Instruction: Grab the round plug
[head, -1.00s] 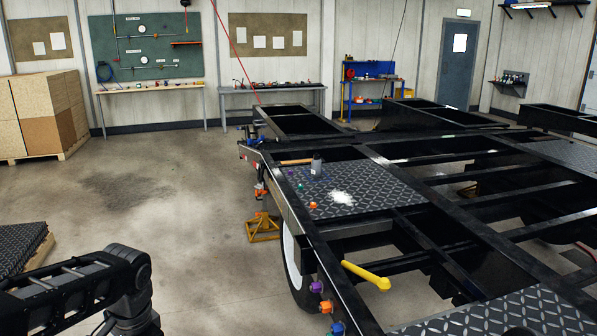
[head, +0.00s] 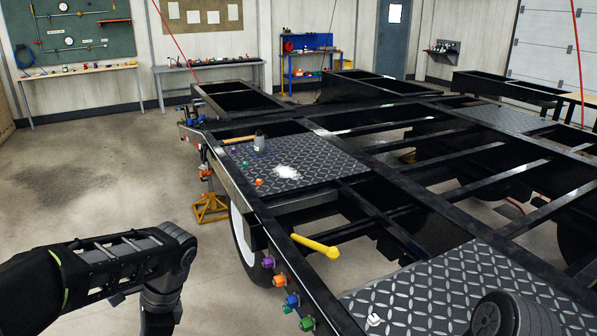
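Several coloured plugs sit along the outer rail of the black trailer frame: purple (head: 267,262), orange (head: 279,281), blue (head: 292,300) and green (head: 307,323). Smaller pieces, purple (head: 233,152), green (head: 245,168) and orange (head: 259,182), lie near the edge of the far tread plate (head: 315,163). A small white piece (head: 374,320) is on the near tread plate (head: 420,290). I cannot tell which is the round plug. My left arm comes in at lower left, apart from the rail; its gripper is below the picture.
A yellow handle (head: 316,245) sticks out beside the rail. A dark bottle (head: 259,142), a wooden-handled tool (head: 238,140) and white powder (head: 288,172) are on the far plate. A yellow jack stand (head: 209,208) stands by the wheel (head: 243,240). Floor at left is clear.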

